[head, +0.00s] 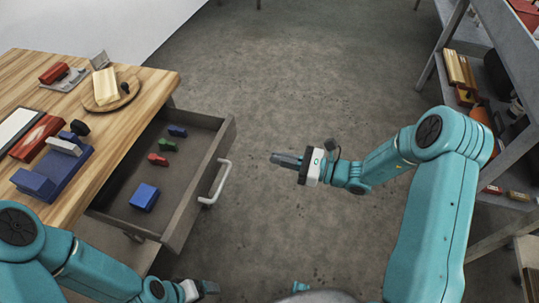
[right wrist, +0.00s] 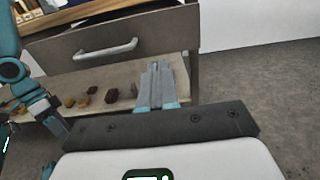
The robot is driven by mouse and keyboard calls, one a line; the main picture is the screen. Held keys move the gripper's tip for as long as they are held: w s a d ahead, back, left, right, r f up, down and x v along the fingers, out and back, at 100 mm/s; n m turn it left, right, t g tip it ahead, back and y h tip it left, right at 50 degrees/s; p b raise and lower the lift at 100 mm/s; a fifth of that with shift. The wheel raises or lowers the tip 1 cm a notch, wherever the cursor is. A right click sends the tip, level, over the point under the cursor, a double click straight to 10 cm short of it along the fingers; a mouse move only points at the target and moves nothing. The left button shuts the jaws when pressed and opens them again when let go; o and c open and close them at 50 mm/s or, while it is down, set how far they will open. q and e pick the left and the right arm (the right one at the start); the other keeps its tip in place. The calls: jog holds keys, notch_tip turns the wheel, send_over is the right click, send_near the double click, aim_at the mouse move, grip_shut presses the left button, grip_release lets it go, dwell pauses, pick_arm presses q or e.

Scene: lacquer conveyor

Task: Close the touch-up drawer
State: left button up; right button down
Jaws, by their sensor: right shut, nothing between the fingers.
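The touch-up drawer (head: 226,145) stands pulled out from the wooden-topped bench, with a pale bar handle (head: 216,183) on its front. Inside it lie a blue block (head: 144,197) and smaller red, green and blue pieces. My right gripper (head: 274,158) is shut and empty, to the right of the handle and apart from it, pointing toward the drawer front. In the right wrist view the shut fingers (right wrist: 158,68) show before the grey drawer front (right wrist: 165,32), right of the handle (right wrist: 105,51). My left gripper (head: 209,287) is low, near the drawer's near corner; its jaw state is unclear.
The bench top (head: 150,85) holds a round board (head: 127,92) with a pale block, blue blocks and a red item. A lower shelf (right wrist: 135,75) under the drawer holds small items. A rack (head: 500,75) stands at right. The floor between is clear.

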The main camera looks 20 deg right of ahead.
aim_at(224, 148)
jog(key=x, duration=1.2)
jog(key=shift+s+a, duration=0.2)
jog(key=shift+s, duration=0.15)
jog(key=shift+w+a, duration=0.3)
jog(key=shift+w, duration=0.05)
pick_arm(q)
jog(key=shift+a, duration=0.35)
jog(key=shift+f, duration=0.1)
